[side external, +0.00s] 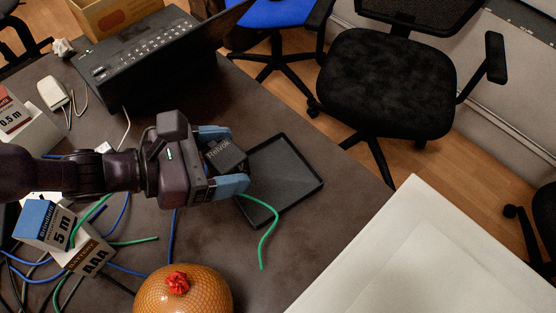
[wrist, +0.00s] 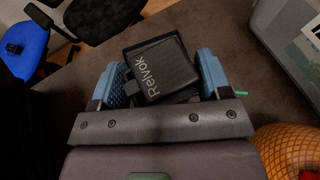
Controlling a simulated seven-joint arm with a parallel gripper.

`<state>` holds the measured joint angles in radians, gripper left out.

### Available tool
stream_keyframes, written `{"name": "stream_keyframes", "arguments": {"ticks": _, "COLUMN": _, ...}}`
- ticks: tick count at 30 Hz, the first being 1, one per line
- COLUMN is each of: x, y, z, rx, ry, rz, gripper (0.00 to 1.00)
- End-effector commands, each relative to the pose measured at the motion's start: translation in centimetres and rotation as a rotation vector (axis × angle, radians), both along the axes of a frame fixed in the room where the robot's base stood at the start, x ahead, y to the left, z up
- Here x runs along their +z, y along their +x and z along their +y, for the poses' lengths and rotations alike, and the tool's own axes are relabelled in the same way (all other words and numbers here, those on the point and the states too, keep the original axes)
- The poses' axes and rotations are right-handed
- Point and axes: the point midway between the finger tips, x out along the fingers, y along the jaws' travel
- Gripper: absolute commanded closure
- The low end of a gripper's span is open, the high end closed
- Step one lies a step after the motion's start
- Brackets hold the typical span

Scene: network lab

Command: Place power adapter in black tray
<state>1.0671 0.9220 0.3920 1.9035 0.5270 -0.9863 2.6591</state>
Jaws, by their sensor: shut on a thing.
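The power adapter, a dark block with "Relvok" lettering (side external: 224,153), is held between the blue fingertips of my gripper (side external: 226,159). In the wrist view the adapter (wrist: 163,72) sits tilted between the fingers. The black tray (side external: 287,178), a shallow rectangle with a raised rim, lies on the dark table just right of the gripper in the side view. The adapter overlaps the tray's left end in that picture. Its height above the tray is hard to tell, and the lower finger hides part of the tray's left edge.
A green cable (side external: 266,240) lies beside the tray, partly under the gripper. An orange textured round object (side external: 183,293) stands at the front. Boxes (side external: 45,222) and cables lie at left; a black network device (side external: 150,60) stands behind. A white surface (side external: 430,255) is at right.

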Motion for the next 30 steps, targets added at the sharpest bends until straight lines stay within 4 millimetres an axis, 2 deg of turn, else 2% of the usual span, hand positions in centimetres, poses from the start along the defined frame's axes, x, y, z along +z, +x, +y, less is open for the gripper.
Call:
{"name": "stream_keyframes", "arguments": {"ticks": 7, "x": -2.5, "y": 3.6, "z": -4.1, "rx": 0.0, "ry": -0.001, "rz": 0.0, "gripper": 0.57}}
{"name": "stream_keyframes", "arguments": {"ticks": 12, "x": -5.7, "y": 5.3, "z": -6.1, "rx": 0.001, "ry": 0.002, "rz": 0.001, "gripper": 0.57}}
{"name": "stream_keyframes", "arguments": {"ticks": 15, "x": -6.9, "y": 5.9, "z": -6.9, "rx": 0.001, "ry": -0.001, "rz": 0.002, "gripper": 0.57}}
{"name": "stream_keyframes", "arguments": {"ticks": 23, "x": -8.3, "y": 6.8, "z": -7.8, "rx": 0.001, "ry": 0.001, "rz": 0.001, "gripper": 0.57}}
{"name": "stream_keyframes", "arguments": {"ticks": 30, "x": -11.2, "y": 6.8, "z": -7.9, "rx": 0.002, "ry": -0.001, "rz": 0.001, "gripper": 0.57}}
